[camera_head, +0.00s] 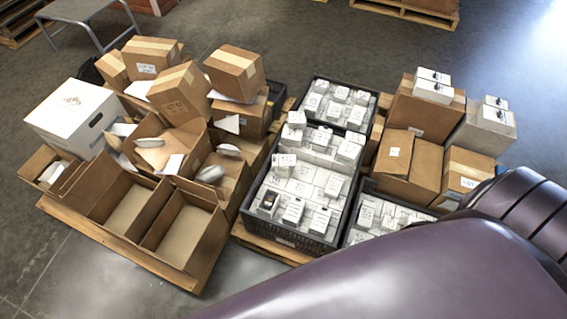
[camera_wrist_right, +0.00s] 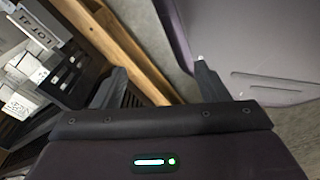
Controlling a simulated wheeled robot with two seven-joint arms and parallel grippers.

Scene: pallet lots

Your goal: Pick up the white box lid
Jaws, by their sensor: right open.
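A white box (camera_head: 88,137) with a dark handle slot stands at the left of the head view, among cardboard boxes on the left pallet. Its flat white lid (camera_head: 72,104) lies on top and faces up. My right gripper (camera_wrist_right: 160,80) is open and empty in the right wrist view, its two dark fingers spread apart. Pallet wood and floor show beyond them. The white box and its lid are not in the wrist view. My right gripper is out of the head view, and my left gripper is in neither view.
Open and closed cardboard boxes (camera_head: 180,92) crowd the left pallet (camera_head: 180,266). Black crates (camera_head: 286,238) of small white cartons stand on the middle pallet. More cardboard boxes (camera_head: 412,160) stand at right. A grey table (camera_head: 78,10) is at the back left. Floor is clear at the front left.

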